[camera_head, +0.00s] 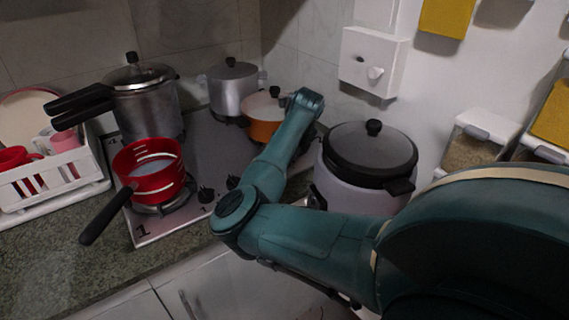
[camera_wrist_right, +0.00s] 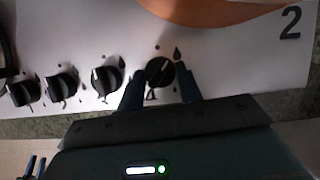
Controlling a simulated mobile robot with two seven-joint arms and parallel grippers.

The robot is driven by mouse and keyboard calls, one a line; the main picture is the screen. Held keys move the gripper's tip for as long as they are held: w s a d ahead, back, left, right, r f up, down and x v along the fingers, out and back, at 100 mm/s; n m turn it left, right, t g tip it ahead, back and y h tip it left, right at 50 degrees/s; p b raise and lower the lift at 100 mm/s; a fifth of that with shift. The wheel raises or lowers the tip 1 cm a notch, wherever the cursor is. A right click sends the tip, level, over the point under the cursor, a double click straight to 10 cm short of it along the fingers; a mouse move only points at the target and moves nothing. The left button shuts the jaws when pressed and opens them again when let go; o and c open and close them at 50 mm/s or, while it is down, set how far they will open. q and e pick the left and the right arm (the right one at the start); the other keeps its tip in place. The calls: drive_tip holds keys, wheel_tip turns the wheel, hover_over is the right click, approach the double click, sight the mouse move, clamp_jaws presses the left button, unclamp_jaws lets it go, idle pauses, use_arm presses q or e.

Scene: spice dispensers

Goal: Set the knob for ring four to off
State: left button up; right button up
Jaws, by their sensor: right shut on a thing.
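The cooktop (camera_head: 195,145) has a row of black knobs along its front edge. In the right wrist view, the two dark blue fingers of my right gripper (camera_wrist_right: 160,88) are shut on the rightmost visible knob (camera_wrist_right: 160,72). The other knobs (camera_wrist_right: 108,77), (camera_wrist_right: 62,85), (camera_wrist_right: 25,92) stand in a row to its left. Which ring each knob serves is too small to read. In the head view, my arm hides the right gripper and the gripped knob. A small blue two-pronged shape (camera_wrist_right: 35,168) at the lower left of the wrist view looks like my left gripper.
A red pan (camera_head: 150,175) with its handle toward the front stands on the ring marked 1. A pressure cooker (camera_head: 146,105), a silver pot (camera_head: 233,88) and an orange pot (camera_head: 262,118) stand farther back. A lidded cooker (camera_head: 350,185) stands right of my forearm.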

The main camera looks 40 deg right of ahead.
drive_tip(key=n+b, duration=0.1)
drive_tip(key=n+y+b, duration=0.1)
drive_tip(key=n, duration=0.1)
drive_tip(key=shift+d+f+n+b, duration=0.2)
drive_tip(key=shift+d+n+b, duration=0.1)
drive_tip(key=shift+b, duration=0.1)
drive_tip(key=shift+r+n+g+y+b, duration=0.15)
drive_tip(key=shift+n+g+y+b, duration=0.25)
drive_tip(key=shift+n+y+b, duration=0.75)
use_arm(q)
drive_tip(key=shift+w+d+f+t+h, duration=0.2)
drive_tip(key=shift+w+d+f, duration=0.1)
drive_tip(key=shift+f, duration=0.15)
drive_tip(key=shift+w+d+f+t+h, duration=0.1)
drive_tip(key=shift+w+d+f+t, duration=0.15)
drive_tip(key=shift+f, duration=0.2)
use_arm(e)
drive_tip(key=shift+n+h, duration=0.45)
use_arm(q)
drive_tip(key=shift+r+n, duration=0.1)
drive_tip(key=shift+n, duration=0.2)
drive_tip(key=shift+s, duration=0.1)
drive_tip(key=shift+s+d+f, duration=0.1)
drive_tip(key=shift+f, duration=0.2)
use_arm(e)
drive_tip(key=o, duration=1)
